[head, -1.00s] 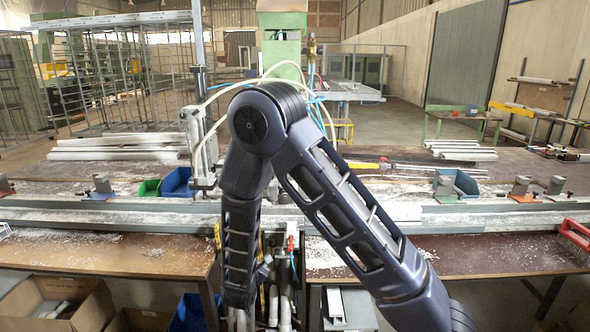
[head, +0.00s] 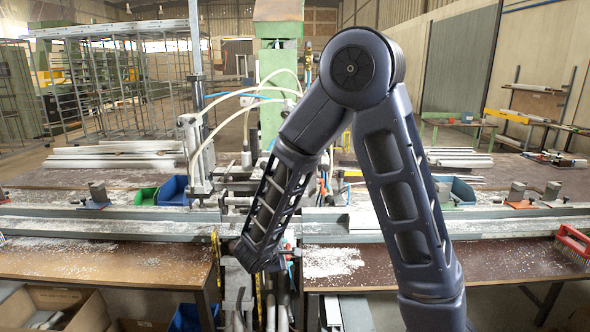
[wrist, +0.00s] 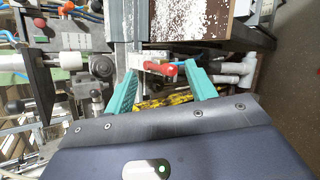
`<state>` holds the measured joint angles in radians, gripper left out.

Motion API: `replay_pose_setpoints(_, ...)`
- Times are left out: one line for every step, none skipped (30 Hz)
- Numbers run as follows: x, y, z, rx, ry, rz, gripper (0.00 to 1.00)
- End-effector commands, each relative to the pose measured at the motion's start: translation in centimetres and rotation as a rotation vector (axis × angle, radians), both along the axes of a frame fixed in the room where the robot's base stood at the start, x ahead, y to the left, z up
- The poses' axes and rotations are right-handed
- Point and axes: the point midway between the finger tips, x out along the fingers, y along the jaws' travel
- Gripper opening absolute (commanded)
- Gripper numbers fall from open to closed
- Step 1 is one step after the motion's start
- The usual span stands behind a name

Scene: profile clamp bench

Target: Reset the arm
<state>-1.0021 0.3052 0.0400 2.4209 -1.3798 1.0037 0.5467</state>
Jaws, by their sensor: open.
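My arm crosses the middle of the head view. It rises from the lower right to a high elbow, then the forearm slopes down to the left over the bench front. My gripper (wrist: 163,84) shows in the wrist view with its two teal fingers spread apart and nothing held between them. In the head view the fingers cannot be made out at the forearm's lower end. Beyond the fingers, in the wrist view, is a red-tipped lever (wrist: 168,69); whether a finger touches it cannot be told.
A long metal profile rail (head: 110,227) runs along the bench (head: 100,262). A cardboard box (head: 50,310) is below left. White shavings lie on the bench.

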Motion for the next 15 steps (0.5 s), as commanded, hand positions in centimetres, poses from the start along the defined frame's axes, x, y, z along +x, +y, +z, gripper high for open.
replay_pose_setpoints(0.6, -1.8, 1.3, 0.026, 0.001, -0.062, 0.56)
replay_pose_setpoints(0.9, -2.9, 2.0, 0.039, 0.006, -0.098, 0.56)
replay_pose_setpoints(1.1, -4.2, 2.8, 0.057, 0.011, -0.144, 0.56)
replay_pose_setpoints(1.2, -5.2, 3.4, 0.071, 0.015, -0.180, 0.56)
replay_pose_setpoints(1.4, -6.2, 4.0, 0.084, 0.019, -0.213, 0.56)
replay_pose_setpoints(1.4, -7.6, 4.7, 0.105, 0.024, -0.259, 0.56)
replay_pose_setpoints(1.5, -8.5, 5.3, 0.120, 0.028, -0.291, 0.56)
replay_pose_setpoints(1.5, -9.5, 5.8, 0.135, 0.033, -0.325, 0.56)
replay_pose_setpoints(1.4, -10.8, 6.5, 0.158, 0.038, -0.369, 0.56)
replay_pose_setpoints(1.3, -11.7, 7.0, 0.174, 0.043, -0.401, 0.56)
replay_pose_setpoints(1.2, -12.6, 7.5, 0.193, 0.047, -0.433, 0.56)
replay_pose_setpoints(1.1, -13.8, 8.2, 0.217, 0.052, -0.476, 0.56)
replay_pose_setpoints(0.9, -14.7, 8.6, 0.234, 0.058, -0.508, 0.56)
replay_pose_setpoints(0.7, -15.5, 9.1, 0.253, 0.061, -0.538, 0.56)
replay_pose_setpoints(0.4, -16.6, 9.7, 0.280, 0.066, -0.578, 0.56)
